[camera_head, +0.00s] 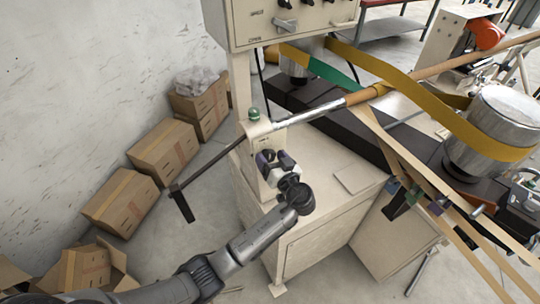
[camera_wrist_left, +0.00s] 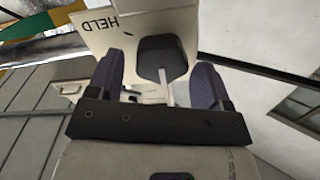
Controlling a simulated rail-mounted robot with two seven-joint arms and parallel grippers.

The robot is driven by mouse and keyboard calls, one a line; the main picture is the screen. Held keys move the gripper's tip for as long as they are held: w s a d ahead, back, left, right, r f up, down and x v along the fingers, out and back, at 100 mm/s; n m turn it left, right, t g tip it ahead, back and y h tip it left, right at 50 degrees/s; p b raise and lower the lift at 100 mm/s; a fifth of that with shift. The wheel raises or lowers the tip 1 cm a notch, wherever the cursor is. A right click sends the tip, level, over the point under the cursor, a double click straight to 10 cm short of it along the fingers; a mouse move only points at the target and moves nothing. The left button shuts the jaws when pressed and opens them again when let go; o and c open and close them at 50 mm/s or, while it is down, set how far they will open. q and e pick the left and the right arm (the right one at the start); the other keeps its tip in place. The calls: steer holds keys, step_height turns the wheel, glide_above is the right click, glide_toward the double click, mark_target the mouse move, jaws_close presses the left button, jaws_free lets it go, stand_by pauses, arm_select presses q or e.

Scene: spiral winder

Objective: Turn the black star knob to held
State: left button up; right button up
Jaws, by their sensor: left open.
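The black knob (camera_wrist_left: 165,58) shows in the left wrist view on a thin light stem, in front of a cream panel (camera_wrist_left: 95,35). The panel carries the word HELD, seen upside down. My left gripper (camera_wrist_left: 159,78) is open, with one purple-padded finger on each side of the knob and a visible gap on both sides. In the head view my left gripper (camera_head: 275,160) is at the cream post of the machine, below a green button. The knob cannot be made out clearly there. My right gripper is not in view.
A long bar with a black crank handle (camera_head: 182,205) crosses just above my left gripper. A cream control box (camera_head: 290,20) hangs above. Yellow belts (camera_head: 400,75) wrap a metal drum at right. Cardboard boxes (camera_head: 120,200) line the wall. The floor at left is partly free.

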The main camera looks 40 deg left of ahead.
arm_select(q)
steer(key=shift+w+a, duration=0.2)
steer(key=shift+a, duration=0.3)
steer(key=c, duration=0.9)
